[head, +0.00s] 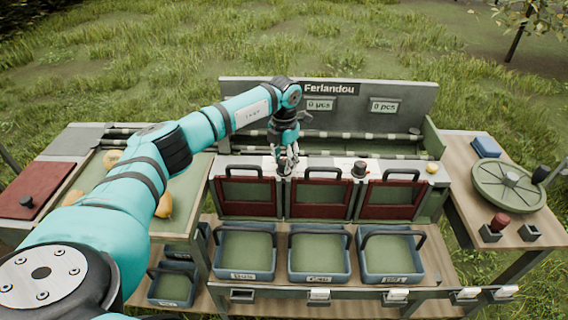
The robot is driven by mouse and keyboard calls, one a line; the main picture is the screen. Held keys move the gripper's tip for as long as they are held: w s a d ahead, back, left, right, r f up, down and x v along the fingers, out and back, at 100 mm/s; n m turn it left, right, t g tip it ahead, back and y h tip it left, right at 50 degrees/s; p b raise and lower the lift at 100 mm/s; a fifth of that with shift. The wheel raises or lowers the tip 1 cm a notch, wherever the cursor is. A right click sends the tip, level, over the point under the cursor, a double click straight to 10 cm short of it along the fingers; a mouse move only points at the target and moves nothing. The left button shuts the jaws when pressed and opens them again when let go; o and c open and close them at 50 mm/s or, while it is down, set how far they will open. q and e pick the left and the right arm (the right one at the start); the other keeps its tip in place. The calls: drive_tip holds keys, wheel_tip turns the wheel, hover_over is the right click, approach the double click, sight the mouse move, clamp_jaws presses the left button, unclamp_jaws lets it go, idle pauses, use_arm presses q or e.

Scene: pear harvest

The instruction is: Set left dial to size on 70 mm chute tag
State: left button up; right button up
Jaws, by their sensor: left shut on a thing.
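My left gripper (286,163) reaches over the sorting bench from the left and points down at the pale ledge (330,163) above the red gates. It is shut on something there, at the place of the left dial. The gripper mostly hides that dial, so its setting cannot be read. A second dial (360,168), dark and round, stands uncovered on the ledge to the right. Three blue crates stand below the gates, with tags at the left (242,275), middle (319,279) and right (397,279). Their writing is too small to read. My right gripper is not in view.
A red gate (324,197) with a black handle stands in the middle, with one on each side. Yellow pears (164,205) lie in the left tray, partly behind my arm. A green round plate (508,187) and a red-topped knob (499,222) are on the right table.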

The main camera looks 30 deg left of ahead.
use_arm(q)
drive_tip(key=m+b, duration=0.1)
drive_tip(key=m, duration=0.2)
drive_tip(key=shift+m, duration=0.3)
drive_tip(key=shift+r+m+b, duration=0.1)
drive_tip(key=shift+m+b, duration=0.5)
drive_tip(key=shift+m, duration=1)
drive_tip(key=o, duration=1.1)
drive_tip(key=shift+o, duration=0.2)
wheel_tip(320, 180, up, 12)
